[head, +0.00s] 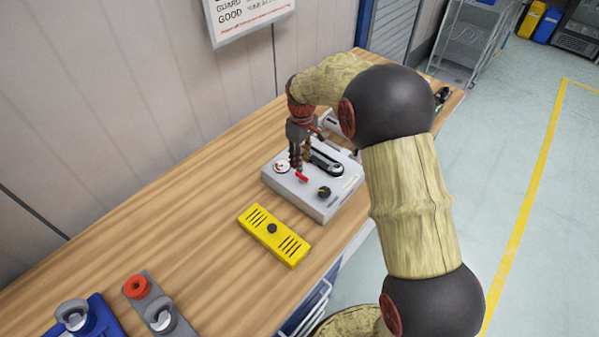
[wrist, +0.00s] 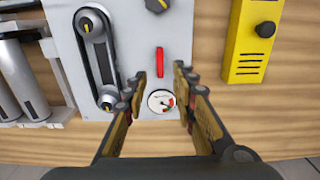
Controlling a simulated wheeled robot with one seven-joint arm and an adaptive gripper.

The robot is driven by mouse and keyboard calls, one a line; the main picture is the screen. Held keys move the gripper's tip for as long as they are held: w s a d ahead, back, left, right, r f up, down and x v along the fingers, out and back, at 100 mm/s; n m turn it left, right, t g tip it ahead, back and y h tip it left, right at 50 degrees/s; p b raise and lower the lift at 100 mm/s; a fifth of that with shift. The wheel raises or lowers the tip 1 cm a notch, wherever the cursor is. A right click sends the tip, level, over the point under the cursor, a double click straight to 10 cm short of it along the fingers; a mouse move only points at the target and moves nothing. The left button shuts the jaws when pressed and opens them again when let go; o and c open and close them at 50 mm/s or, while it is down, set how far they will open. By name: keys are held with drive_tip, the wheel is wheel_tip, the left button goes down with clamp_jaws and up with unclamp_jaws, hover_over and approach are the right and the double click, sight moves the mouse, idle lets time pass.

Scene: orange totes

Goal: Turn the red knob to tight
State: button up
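A red bar-shaped knob (head: 301,177) stands on the light grey panel box (head: 316,208) on the wooden bench. In the wrist view the red knob (wrist: 160,62) points up and down the picture, just beyond my fingertips. A round dial gauge (wrist: 161,104) with a red and green scale lies between my fingers in that view; it also shows in the head view (head: 282,167). My gripper (head: 297,165) points down over the panel near the gauge. In the wrist view my gripper (wrist: 163,82) is open and empty, apart from the red knob.
A black belt on two pulleys (wrist: 97,60) and a black knob (head: 324,191) are on the panel. A yellow box (head: 274,236) lies in front. A grey block with a round red part (head: 136,286) stands lower left. The bench between is clear.

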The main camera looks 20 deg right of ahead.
sight(302, 175)
wheel_tip(302, 175, down, 7)
drive_tip(key=shift+r+b, duration=0.15)
drive_tip(key=shift+b, duration=0.25)
drive_tip(key=shift+c, duration=0.8)
clamp_jaws()
